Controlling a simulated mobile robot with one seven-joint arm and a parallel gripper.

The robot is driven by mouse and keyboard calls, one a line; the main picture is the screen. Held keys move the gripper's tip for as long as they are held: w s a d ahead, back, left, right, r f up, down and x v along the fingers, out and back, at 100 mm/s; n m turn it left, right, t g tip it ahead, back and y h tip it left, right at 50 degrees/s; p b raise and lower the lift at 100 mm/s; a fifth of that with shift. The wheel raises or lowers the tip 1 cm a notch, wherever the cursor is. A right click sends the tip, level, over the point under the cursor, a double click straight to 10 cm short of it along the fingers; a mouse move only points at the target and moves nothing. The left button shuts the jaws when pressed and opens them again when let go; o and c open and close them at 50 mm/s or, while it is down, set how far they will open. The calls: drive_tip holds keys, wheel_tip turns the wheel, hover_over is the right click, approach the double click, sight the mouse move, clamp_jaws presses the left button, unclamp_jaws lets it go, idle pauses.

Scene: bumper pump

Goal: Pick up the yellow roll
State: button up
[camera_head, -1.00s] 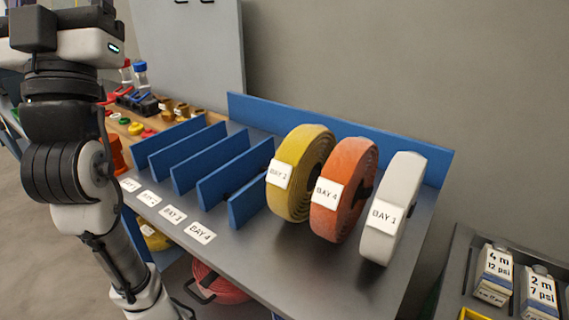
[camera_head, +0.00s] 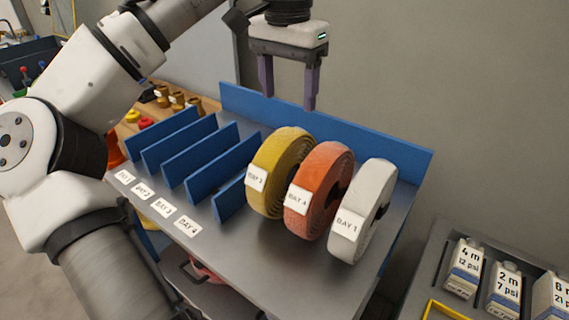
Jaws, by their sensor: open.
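The yellow roll (camera_head: 266,186) is a coiled hose with a white bay label on its rim. It stands upright on the grey bench top, leftmost of three rolls, just right of the last blue divider. My gripper (camera_head: 289,98) is above and behind the yellow roll in the picture, pointing down. Its two purple-grey fingers are apart with nothing between them, and it touches no roll.
The orange roll (camera_head: 304,212) stands close to the right of the yellow one, then the white roll (camera_head: 352,232). Several blue dividers (camera_head: 170,142) form slots at left, with bay labels (camera_head: 188,227) in front. A blue back board (camera_head: 395,160) runs behind. A crate (camera_head: 430,290) stands at lower right.

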sight(286, 135)
wheel_tip(286, 135, down, 8)
drive_tip(key=shift+s+a+f, duration=0.1)
drive_tip(key=shift+a+f, duration=0.05)
drive_tip(key=shift+a+f+p, duration=0.1)
drive_tip(key=shift+f+p, duration=0.3)
drive_tip(key=shift+f, duration=2.35)
drive_tip(key=shift+c, duration=0.4)
drive_tip(key=shift+r, duration=0.1)
clamp_jaws()
